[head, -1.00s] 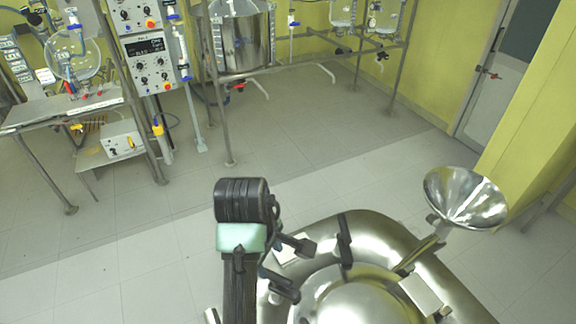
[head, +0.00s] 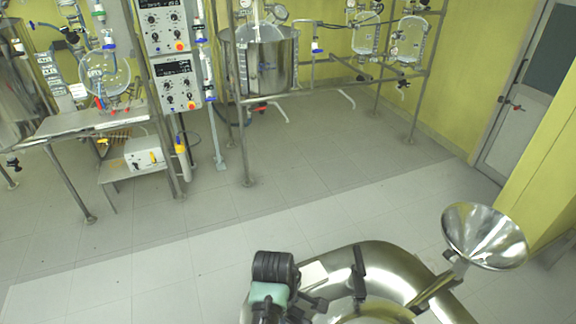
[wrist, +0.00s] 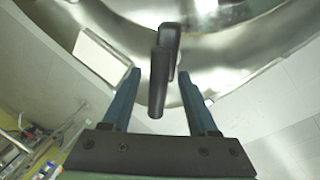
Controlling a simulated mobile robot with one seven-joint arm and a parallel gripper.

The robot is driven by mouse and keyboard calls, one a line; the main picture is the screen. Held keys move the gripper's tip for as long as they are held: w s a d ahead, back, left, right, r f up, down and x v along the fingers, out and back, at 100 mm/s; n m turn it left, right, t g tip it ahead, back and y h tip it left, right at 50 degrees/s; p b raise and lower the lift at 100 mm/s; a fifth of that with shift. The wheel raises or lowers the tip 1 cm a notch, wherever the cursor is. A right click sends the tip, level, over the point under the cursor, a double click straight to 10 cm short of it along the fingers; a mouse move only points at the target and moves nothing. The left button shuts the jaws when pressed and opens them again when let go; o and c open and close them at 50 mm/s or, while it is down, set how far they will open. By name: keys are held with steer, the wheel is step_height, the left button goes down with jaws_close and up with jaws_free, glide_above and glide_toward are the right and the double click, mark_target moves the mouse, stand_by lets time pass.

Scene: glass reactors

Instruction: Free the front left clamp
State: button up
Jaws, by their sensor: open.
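A black clamp (head: 359,272) sits on the rim of the shiny metal vessel (head: 400,262), just right of a white plate (head: 313,274). In the wrist view a black clamp handle (wrist: 158,85) shows between and beyond the fingers, pointing down the picture towards my gripper. My gripper (wrist: 158,78) is open, with one blue finger on each side of the handle and a gap to both. It holds nothing. In the head view my gripper (head: 312,304) is left of the clamp, its fingers partly hidden near the lower edge.
A metal funnel (head: 484,236) rises from the vessel's right side. The floor beyond is clear. A bench (head: 85,124), control boxes (head: 178,85) and a steel tank (head: 262,62) stand at the back, with a door (head: 520,95) at right.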

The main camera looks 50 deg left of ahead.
jaws_close()
stand_by(0.4)
steer(key=shift+m, duration=0.3)
steer(key=m+p, duration=0.1)
steer(key=m, duration=0.2)
steer(key=shift+m+h+p, duration=0.3)
steer(key=shift+h, duration=0.1)
steer(key=shift+m+h, duration=0.3)
steer(key=shift+m, duration=1.2)
steer(key=shift+s+f+m, duration=0.1)
steer(key=shift+m, duration=0.6)
steer(key=shift+a+m+g+h, duration=0.1)
steer(key=shift+m+g+h, duration=0.35)
steer(key=shift+m, duration=1.75)
steer(key=shift+a+m+g+h+b, duration=0.1)
steer(key=shift+m+g+h+b, duration=0.2)
steer(key=shift+m, duration=2.1)
